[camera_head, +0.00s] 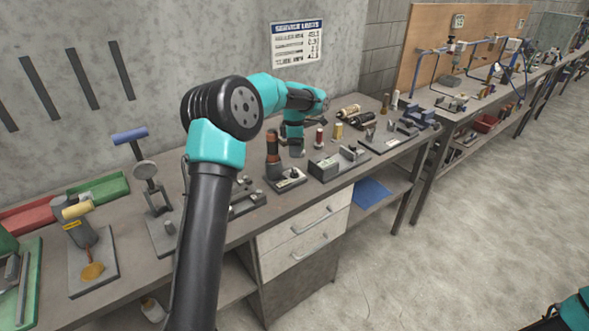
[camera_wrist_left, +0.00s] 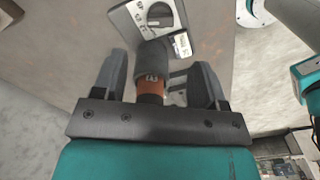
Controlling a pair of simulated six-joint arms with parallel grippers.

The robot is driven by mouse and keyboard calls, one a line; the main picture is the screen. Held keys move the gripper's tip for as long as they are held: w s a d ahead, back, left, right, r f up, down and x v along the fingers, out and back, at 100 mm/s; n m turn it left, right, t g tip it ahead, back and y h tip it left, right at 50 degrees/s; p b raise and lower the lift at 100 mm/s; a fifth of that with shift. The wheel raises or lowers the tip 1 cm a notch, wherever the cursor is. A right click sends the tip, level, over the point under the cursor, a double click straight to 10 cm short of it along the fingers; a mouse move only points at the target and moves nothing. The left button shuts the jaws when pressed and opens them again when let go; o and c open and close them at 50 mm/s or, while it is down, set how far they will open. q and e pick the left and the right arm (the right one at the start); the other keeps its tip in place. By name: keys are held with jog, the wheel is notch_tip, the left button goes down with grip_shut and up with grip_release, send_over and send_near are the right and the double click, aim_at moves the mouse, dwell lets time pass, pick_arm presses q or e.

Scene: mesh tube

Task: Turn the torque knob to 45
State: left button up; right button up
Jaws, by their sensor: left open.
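The torque knob (camera_wrist_left: 158,14) is dark, with a pale line across it, on a grey plate at the top of the left wrist view. My right gripper is out of view.
The workbench (camera_head: 140,282) is crowded. A grey block fixture (camera_head: 328,166) is right of the tool. A clamp stand (camera_head: 155,195) and a red tray (camera_head: 32,213) are to the left. Small spools (camera_head: 319,138) stand behind. The concrete floor in front is clear.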

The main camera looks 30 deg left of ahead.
aim_at(295, 170)
pick_arm(q)
notch_tip(295, 170, down, 10)
jog(key=shift+r, duration=0.2)
jog(key=shift+c, duration=0.4)
jog(key=c, duration=0.8)
dwell(0.8)
jog(key=o, duration=0.9)
notch_tip(295, 170, up, 18)
jog(key=shift+f, duration=0.25)
